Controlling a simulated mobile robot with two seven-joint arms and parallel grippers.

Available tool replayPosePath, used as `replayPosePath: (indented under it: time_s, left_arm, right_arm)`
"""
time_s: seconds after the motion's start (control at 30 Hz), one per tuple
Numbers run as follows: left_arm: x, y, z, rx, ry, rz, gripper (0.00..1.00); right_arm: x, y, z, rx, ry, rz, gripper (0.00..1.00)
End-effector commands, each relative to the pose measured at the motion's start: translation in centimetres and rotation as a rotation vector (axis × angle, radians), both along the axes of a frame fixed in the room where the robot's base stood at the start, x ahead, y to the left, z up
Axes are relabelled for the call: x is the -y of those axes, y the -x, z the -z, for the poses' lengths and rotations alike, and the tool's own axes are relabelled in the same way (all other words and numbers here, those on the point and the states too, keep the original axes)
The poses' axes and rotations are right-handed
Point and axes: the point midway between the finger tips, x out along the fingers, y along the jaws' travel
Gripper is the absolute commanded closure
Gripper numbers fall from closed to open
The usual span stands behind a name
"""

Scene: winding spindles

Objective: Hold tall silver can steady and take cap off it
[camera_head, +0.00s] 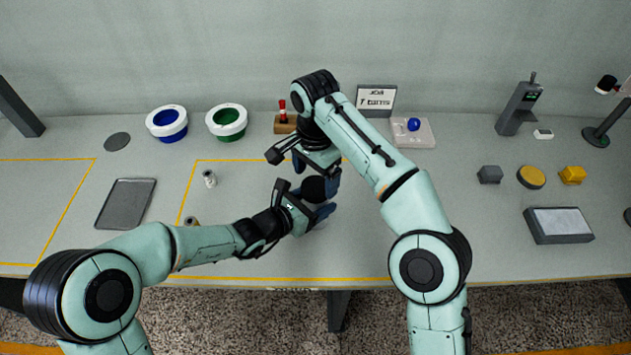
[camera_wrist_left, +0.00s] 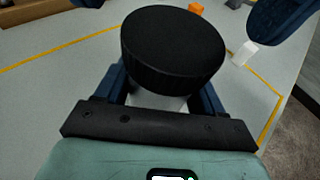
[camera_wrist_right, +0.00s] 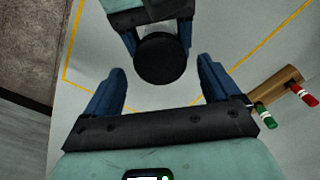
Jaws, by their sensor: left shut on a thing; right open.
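The tall silver can shows only as a pale strip (camera_wrist_left: 160,102) under its wide black cap (camera_wrist_left: 173,48) in the left wrist view. The black cap also shows in the head view (camera_head: 314,189) and from above in the right wrist view (camera_wrist_right: 161,58). My left gripper (camera_head: 311,200) is shut on the can's body below the cap, which hides most of the can. My right gripper (camera_head: 316,171) is open close to the cap.
A wooden block (camera_wrist_right: 272,88) with red and green pegs stands behind my right gripper. A small pale cylinder (camera_head: 209,178) and a grey tray (camera_head: 126,203) are left.

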Motion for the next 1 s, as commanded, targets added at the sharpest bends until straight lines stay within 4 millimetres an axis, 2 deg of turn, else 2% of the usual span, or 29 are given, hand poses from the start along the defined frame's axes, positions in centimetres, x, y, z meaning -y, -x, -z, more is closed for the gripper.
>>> replayPosePath:
  time_s: [0.23,0.6,0.77,0.8,1.0]
  left_arm:
    - [0.0,0.0,0.0,0.001,0.001,0.000,1.00]
    - [0.0,0.0,0.0,0.001,0.001,0.000,1.00]
    - [0.0,0.0,0.0,0.001,0.001,0.000,1.00]
    - [0.0,0.0,0.0,0.001,0.001,0.000,1.00]
    - [0.0,0.0,0.0,0.001,0.001,0.000,1.00]
  right_arm:
    - [0.1,0.0,2.5,0.000,0.000,-0.001,0.11]
    - [0.0,0.0,3.0,0.001,-0.001,0.000,0.11]
    - [0.0,0.0,3.0,0.001,-0.001,0.000,0.63]
    - [0.0,0.0,3.0,0.001,-0.001,-0.001,0.68]
    - [0.0,0.0,2.9,0.001,-0.001,-0.025,0.68]
